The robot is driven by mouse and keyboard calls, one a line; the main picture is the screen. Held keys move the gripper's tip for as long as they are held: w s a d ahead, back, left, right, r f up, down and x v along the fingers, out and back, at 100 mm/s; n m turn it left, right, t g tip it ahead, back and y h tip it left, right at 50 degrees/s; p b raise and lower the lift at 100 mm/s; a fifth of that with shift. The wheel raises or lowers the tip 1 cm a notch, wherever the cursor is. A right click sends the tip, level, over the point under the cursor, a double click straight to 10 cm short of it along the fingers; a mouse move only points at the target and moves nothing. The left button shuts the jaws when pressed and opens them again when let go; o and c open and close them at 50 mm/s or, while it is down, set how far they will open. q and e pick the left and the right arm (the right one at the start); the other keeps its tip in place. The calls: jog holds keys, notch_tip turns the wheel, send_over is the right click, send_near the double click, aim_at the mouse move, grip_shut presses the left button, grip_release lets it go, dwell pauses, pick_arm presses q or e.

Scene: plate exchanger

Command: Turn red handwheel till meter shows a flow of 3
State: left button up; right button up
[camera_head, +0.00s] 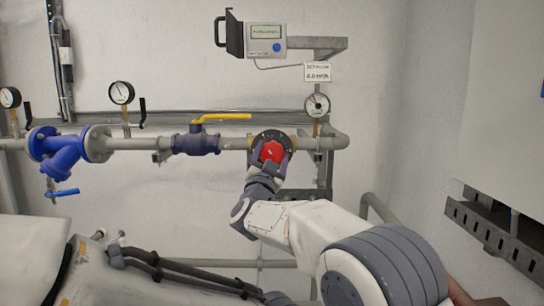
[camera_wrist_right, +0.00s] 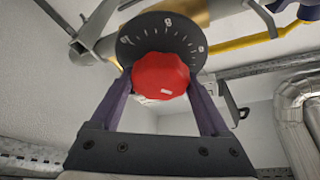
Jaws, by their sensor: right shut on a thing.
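The red handwheel (camera_head: 272,152) sits on the pipe in front of a round black dial plate. My right gripper (camera_head: 271,161) is shut on it from the front and below. In the right wrist view the handwheel (camera_wrist_right: 161,76) lies between the two purple fingers. The black dial plate (camera_wrist_right: 142,37) behind it has white marks and numerals, one looking like an 8 near the top. The meter (camera_head: 266,39) is a grey box with a greenish display and a blue knob, above the pipe; its reading is too small to make out. My left gripper is not in view.
A small sign (camera_head: 317,72) hangs under the meter, its print hard to read. A yellow-lever valve (camera_head: 196,143) and a blue strainer (camera_head: 62,152) are to the left. A metal bracket (camera_head: 492,232) juts out at right.

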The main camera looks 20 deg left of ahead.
jog(key=o, duration=1.2)
jog(key=b+v, duration=0.4)
jog(key=v, duration=0.6)
jog(key=shift+s, duration=0.3)
